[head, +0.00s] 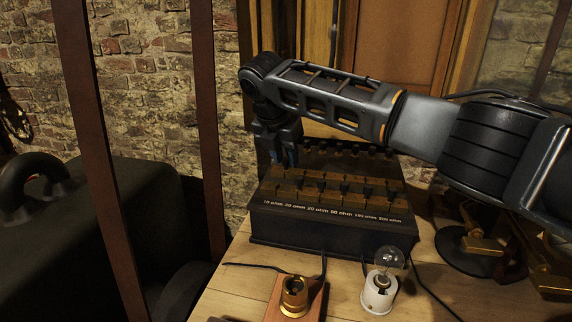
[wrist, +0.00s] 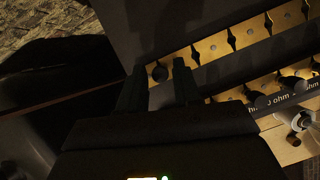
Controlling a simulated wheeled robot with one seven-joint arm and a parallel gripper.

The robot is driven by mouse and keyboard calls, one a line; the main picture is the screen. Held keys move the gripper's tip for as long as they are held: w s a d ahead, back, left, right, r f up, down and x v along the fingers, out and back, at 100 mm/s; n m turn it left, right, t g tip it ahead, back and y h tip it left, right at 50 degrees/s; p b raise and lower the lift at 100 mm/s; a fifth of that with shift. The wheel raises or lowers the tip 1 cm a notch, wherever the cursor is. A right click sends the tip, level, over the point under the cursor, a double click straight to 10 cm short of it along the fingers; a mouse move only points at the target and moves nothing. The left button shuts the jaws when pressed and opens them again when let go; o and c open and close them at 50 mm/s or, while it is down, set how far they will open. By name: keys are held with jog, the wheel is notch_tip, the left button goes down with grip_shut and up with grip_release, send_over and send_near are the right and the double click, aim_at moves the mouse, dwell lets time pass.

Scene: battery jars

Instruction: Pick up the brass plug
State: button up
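The dark resistance box (head: 330,228) stands on the table, with brass bars on top and ohm labels along its front. Several dark-knobbed plugs (head: 343,188) stand in its front row. My gripper (head: 284,158) points down over the box's back left part. The plug's brass shank is hidden.
A bulb in a white holder (head: 379,294) and a brass fitting (head: 294,292) on a wooden block stand in front of the box. Dark cables run across the table. Brass parts on a dark base (head: 478,246) stand at the right. A dark case (head: 70,225) is at the left.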

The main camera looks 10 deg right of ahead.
grip_shut()
jog(key=shift+r, duration=0.15)
jog(key=shift+r+p, duration=0.8)
jog(key=shift+p, duration=0.2)
notch_tip(320, 180, up, 3)
jog(key=p, duration=0.3)
jog(key=s+d+r+p, duration=0.4)
jog(key=d+r+p, duration=0.2)
jog(key=d+p, duration=0.35)
jog(key=n+t+y+b, duration=0.1)
jog(key=n+y+b, duration=0.2)
jog(key=n+b, duration=0.65)
send_near(285, 159)
jog(key=s+a, duration=0.3)
jog(key=shift+m, duration=0.25)
jog(key=shift+s+f+b, duration=0.15)
jog(key=shift+f+b, duration=2.35)
jog(key=shift+f, duration=0.2)
